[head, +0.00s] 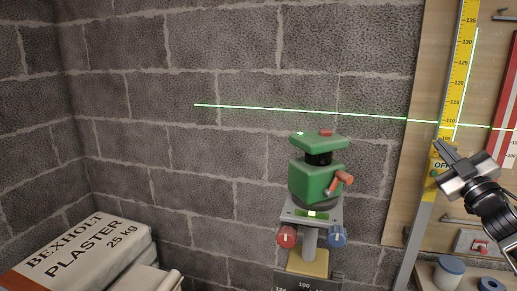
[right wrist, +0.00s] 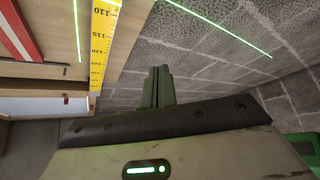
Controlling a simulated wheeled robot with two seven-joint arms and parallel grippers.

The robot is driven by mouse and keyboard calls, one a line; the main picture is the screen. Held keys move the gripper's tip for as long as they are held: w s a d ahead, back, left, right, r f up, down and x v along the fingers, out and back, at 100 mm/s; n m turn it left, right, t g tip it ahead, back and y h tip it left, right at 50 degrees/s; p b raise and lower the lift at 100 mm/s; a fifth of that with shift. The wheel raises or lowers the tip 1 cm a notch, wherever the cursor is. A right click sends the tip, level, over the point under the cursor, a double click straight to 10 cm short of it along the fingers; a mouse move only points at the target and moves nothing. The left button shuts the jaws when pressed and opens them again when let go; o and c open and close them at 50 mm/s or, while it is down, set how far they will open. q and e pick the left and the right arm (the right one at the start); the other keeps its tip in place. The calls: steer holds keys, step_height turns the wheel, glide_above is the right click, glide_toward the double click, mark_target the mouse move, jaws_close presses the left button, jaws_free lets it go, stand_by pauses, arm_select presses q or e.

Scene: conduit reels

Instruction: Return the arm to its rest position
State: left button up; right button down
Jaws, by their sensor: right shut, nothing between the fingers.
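My right gripper (head: 439,147) is in the head view at the right, its arm coming in from the right edge. Its fingers point up and to the left, in front of the yellow measuring staff (head: 458,75). In the right wrist view the two fingers (right wrist: 157,86) are closed together with nothing between them. The staff also shows there (right wrist: 102,35), to the left of the fingers. I cannot tell whether the gripper touches the staff. My left gripper is in neither view.
A green laser level (head: 314,183) stands on a mount with a red knob (head: 286,236) and a blue knob (head: 337,235). Its green line crosses the block wall (head: 180,60). A plaster bag (head: 75,262) lies lower left. A wooden board (head: 420,60) stands at the right.

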steer(key=d+f+m+g+h, duration=0.6)
steer(key=d+f+m+h, duration=0.2)
steer(key=f+h, duration=0.1)
steer(key=s+a+f+n+g+y, duration=0.1)
steer(key=s+a+f+y, duration=0.1)
steer(key=a+f, duration=0.55)
steer(key=s+a+f+n+g+y, duration=0.1)
steer(key=s+a+f+y, duration=0.2)
steer(key=a+f, duration=0.4)
steer(key=s+a+f+g+y, duration=0.2)
steer(key=s+a+f+y, duration=0.1)
steer(key=s+a+f, duration=1)
arm_select(q)
steer(key=p, duration=0.2)
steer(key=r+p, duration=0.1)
steer(key=p, duration=0.1)
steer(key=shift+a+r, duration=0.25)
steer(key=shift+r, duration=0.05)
arm_select(e)
steer(key=s+a+r+m+g, duration=0.1)
steer(key=s+a+r, duration=0.1)
steer(key=s+a, duration=0.2)
steer(key=s+a+r+m+y, duration=0.1)
steer(key=s+a, duration=0.3)
steer(key=s, duration=0.7)
steer(key=shift+a+r+m+g, duration=0.3)
steer(key=shift+a+r+g, duration=0.1)
steer(key=shift+r, duration=0.05)
